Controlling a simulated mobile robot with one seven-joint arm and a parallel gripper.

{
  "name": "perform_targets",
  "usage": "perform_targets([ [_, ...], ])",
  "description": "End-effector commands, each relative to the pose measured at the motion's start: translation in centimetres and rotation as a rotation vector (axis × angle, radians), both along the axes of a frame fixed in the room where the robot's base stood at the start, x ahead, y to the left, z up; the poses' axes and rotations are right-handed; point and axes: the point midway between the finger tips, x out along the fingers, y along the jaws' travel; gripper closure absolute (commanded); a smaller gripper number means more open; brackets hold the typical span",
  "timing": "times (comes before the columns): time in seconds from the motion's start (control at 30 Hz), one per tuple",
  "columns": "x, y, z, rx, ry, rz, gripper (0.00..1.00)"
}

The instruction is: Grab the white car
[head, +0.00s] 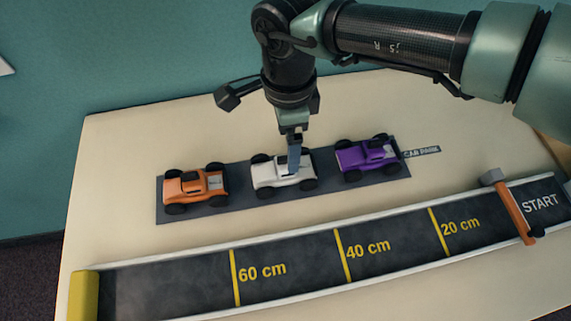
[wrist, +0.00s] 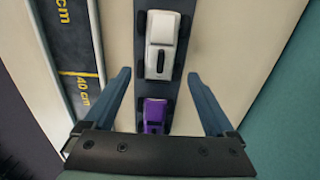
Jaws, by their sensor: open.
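The white car (head: 283,174) stands on a dark parking strip (head: 241,194), between an orange car (head: 194,188) on the left and a purple car (head: 366,155) on the right. My gripper (head: 294,158) is above the white car and hides part of its cab. In the wrist view my gripper (wrist: 158,85) has its two fingers wide apart and nothing between them. There the white car (wrist: 162,42) lies ahead of the fingertips, roughly centred, and the purple car (wrist: 155,116) is between and below the fingers. Whether a finger touches the white car is unclear.
In front of the strip runs a dark track (head: 190,278) with yellow marks and light side rails. An orange bar (head: 514,211) crosses it near START, and a yellow block (head: 84,296) stands at its left end. A "CAR PARK" label (head: 421,152) lies right of the purple car.

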Motion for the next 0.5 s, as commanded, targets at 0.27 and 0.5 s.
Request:
perform_targets([
  [0.27,-0.1,0.3,-2.4,0.003,0.003,0.001,0.1],
  [0.5,0.0,0.4,-5.6,0.003,0.001,0.001,0.1],
])
